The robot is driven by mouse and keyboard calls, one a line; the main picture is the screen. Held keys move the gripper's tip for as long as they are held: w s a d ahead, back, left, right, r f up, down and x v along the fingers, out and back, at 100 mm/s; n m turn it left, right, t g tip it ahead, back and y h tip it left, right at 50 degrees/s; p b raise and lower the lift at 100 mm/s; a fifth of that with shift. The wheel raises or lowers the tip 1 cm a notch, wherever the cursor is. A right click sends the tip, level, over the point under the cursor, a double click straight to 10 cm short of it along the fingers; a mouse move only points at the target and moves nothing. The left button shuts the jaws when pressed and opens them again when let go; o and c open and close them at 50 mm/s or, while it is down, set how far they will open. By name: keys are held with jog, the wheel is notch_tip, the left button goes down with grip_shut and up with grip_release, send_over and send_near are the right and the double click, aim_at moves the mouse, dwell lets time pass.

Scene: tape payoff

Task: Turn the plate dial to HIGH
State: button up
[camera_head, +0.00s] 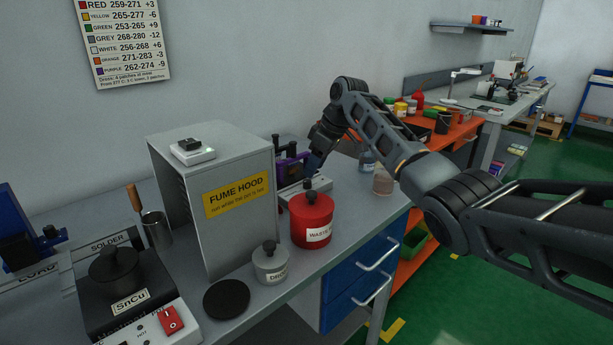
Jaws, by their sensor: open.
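I cannot make out a dial marked HIGH in this view. A low pale grey unit (299,190) sits on the bench behind the red waste can (312,222), which partly covers it; I cannot tell whether it is the plate. My gripper (313,165) points down over the bench, just above and behind this unit and to the right of a purple and dark device (290,163). Its fingertips are small and partly dark, and nothing shows held in them.
The fume hood (237,190) stands to the left. A grey lidded pot (270,262) and black disc (227,299) lie in front. A solder pot (116,273) with a red switch (169,320) is front left. Jars (383,180) stand right of my gripper.

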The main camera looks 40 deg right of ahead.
aim_at(307, 181)
jog(key=x, duration=0.4)
jog(key=shift+w+f, duration=0.1)
jog(key=shift+f, duration=0.3)
grip_shut()
